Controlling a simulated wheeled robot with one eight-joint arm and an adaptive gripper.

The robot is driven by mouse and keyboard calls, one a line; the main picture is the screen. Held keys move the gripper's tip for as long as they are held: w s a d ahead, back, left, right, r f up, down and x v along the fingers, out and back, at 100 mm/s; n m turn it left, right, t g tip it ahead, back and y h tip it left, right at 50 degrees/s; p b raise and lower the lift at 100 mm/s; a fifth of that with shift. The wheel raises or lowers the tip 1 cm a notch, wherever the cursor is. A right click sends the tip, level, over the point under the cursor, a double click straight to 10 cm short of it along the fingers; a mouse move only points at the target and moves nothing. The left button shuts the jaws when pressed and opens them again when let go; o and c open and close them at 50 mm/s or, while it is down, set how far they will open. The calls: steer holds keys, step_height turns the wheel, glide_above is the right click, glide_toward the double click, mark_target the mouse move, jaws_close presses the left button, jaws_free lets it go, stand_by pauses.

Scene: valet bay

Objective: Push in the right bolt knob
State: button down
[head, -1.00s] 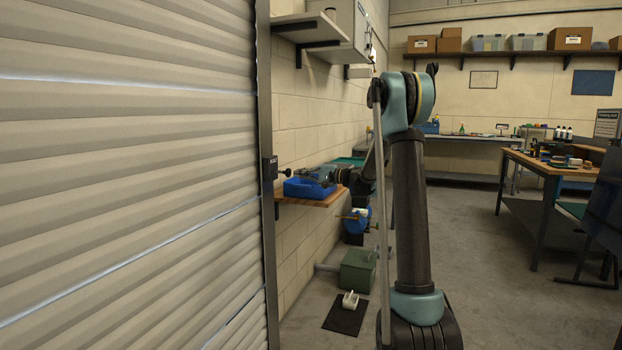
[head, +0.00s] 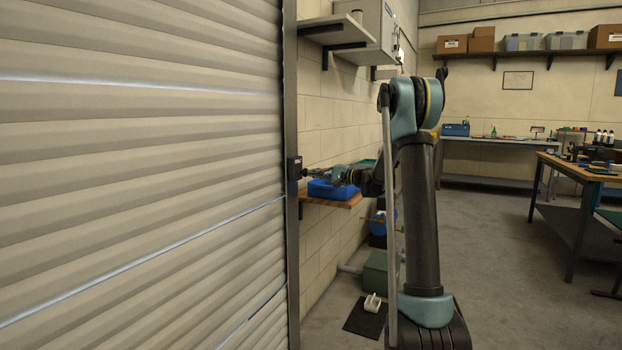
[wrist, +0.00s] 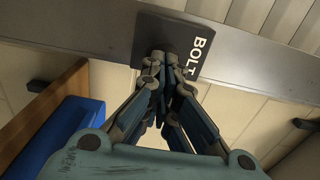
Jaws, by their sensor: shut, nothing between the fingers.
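The dark bolt box (head: 295,168) is on the metal post at the right edge of the roller shutter. In the wrist view the box (wrist: 150,38) reads "BOLT". Its small dark knob (head: 304,172) sticks out to the right in the head view. My gripper (head: 311,173) is right beside the knob, fingers pointing at the box. In the wrist view my gripper (wrist: 160,64) has its fingertips together in front of the box, with nothing held. The fingertips hide most of the knob there, and I cannot tell whether they touch it.
A blue bin (head: 330,190) sits on a wooden shelf (head: 345,202) just below my gripper. The shutter (head: 140,180) fills the left side. A wall shelf (head: 330,30) and grey cabinet hang above. A green box (head: 375,272) stands on the floor below.

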steer(key=shift+w+a, duration=0.15)
steer(key=shift+w, duration=0.05)
stand_by(0.3)
steer(key=v, duration=1.4)
steer(key=shift+w, duration=0.1)
steer(key=s+a+f+n+g+h, duration=0.15)
steer(key=s+f+h, duration=0.25)
steer(key=s, duration=0.9)
steer(key=s+f+n+g+h, duration=0.1)
steer(key=s+f+g+h, duration=0.2)
steer(key=s, duration=1.1)
steer(key=s+d+f+h, duration=0.3)
steer(key=s+d+f, duration=0.1)
steer(key=s, duration=0.4)
steer(key=s+d+f+n+h, duration=0.1)
steer(key=s+d+f+h, duration=0.2)
steer(key=s+d+f, duration=0.2)
steer(key=s+d+f+n+h, duration=0.1)
steer(key=s+d+f+h, duration=0.2)
steer(key=s+f, duration=0.4)
steer(key=s+d, duration=0.1)
steer(key=s, duration=0.4)
steer(key=shift+d+f+g, duration=0.35)
